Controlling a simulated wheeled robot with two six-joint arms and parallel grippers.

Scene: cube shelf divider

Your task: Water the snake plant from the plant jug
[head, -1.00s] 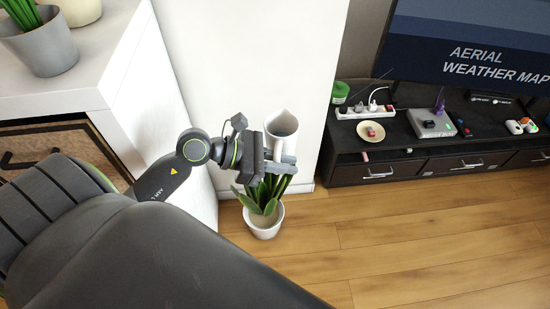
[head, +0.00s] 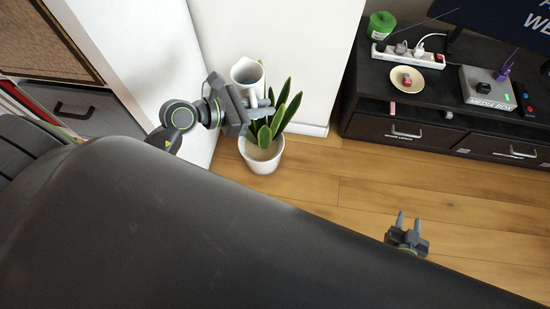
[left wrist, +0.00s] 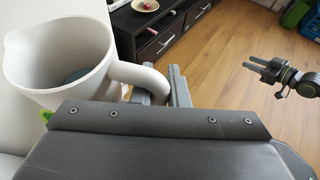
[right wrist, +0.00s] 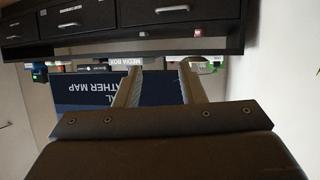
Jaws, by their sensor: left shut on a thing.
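The white plant jug (head: 247,72) is held up near the white wall. It looks roughly upright, and its open top shows in the left wrist view (left wrist: 60,62) with something bluish inside. My left gripper (head: 262,108) is shut on the jug's handle (left wrist: 140,78). The snake plant (head: 284,106) stands in a white pot (head: 262,158) on the floor, just below and right of the jug. My left gripper hides some of the leaves. My right gripper (head: 400,222) is empty, with its fingers apart, over the floor to the right, far from the plant.
A white cabinet (head: 150,60) stands left of the plant. A dark TV stand (head: 380,110) at the right bears a power strip (head: 408,55), a plate (head: 407,80) and a media box (head: 485,90). The wooden floor (head: 350,190) between is clear.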

